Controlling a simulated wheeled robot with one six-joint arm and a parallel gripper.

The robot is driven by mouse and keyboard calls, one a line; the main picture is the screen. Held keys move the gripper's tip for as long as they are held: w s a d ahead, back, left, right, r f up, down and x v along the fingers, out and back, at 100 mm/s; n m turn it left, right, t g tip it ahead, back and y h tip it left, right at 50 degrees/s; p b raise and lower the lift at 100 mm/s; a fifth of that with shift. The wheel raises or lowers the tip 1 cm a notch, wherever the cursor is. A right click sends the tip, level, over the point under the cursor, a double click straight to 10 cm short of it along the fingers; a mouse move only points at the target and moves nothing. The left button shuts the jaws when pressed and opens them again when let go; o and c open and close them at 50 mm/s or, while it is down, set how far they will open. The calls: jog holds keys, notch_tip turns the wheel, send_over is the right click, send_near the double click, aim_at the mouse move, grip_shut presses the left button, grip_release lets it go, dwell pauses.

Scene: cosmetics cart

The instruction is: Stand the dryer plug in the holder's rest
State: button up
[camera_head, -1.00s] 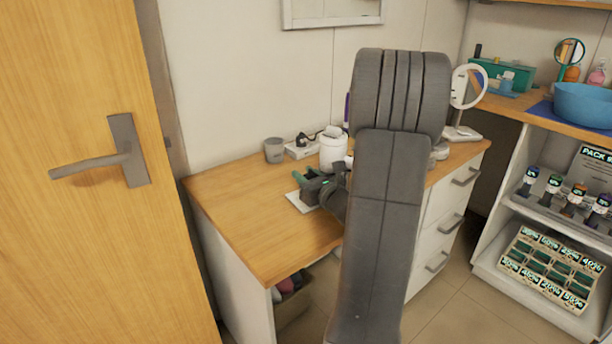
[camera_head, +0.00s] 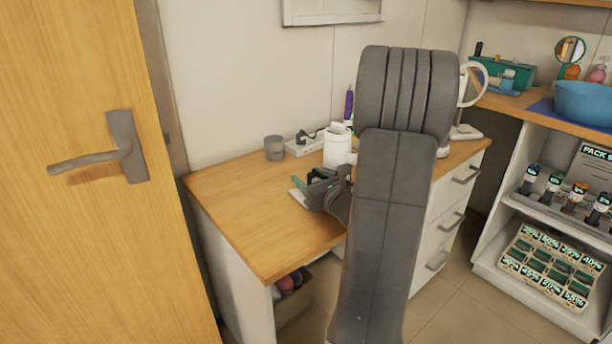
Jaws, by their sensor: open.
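My gripper (camera_head: 303,181) is low over the left half of the wooden desk, its jaws open with green tips toward the left. I see nothing between the jaws, though the view is small. A white plate or pad (camera_head: 298,198) shows partly beneath it. A dark plug-like piece (camera_head: 303,136) is at a white power strip (camera_head: 305,147) at the back of the desk; I cannot tell whether it is the dryer plug. I cannot make out the holder's rest; my arm hides part of the desk.
A grey cup (camera_head: 274,148) stands left of the strip. A purple bottle (camera_head: 348,104) is behind the canister. The desk's front left (camera_head: 250,225) is clear. A wooden door (camera_head: 80,250) is at the left.

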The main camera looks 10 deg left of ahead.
jog(key=p+v, duration=0.1)
jog(key=v, duration=1.1)
jog(key=shift+r, duration=0.1)
jog(key=b+x, duration=0.1)
jog(key=x, duration=1.2)
jog(key=shift+w+a, duration=0.15)
jog(key=shift+a, duration=0.1)
jog(key=shift+w+a+r, duration=0.1)
jog(key=shift+w+a, duration=0.05)
jog(key=shift+w, duration=0.05)
jog(key=shift+r, duration=0.15)
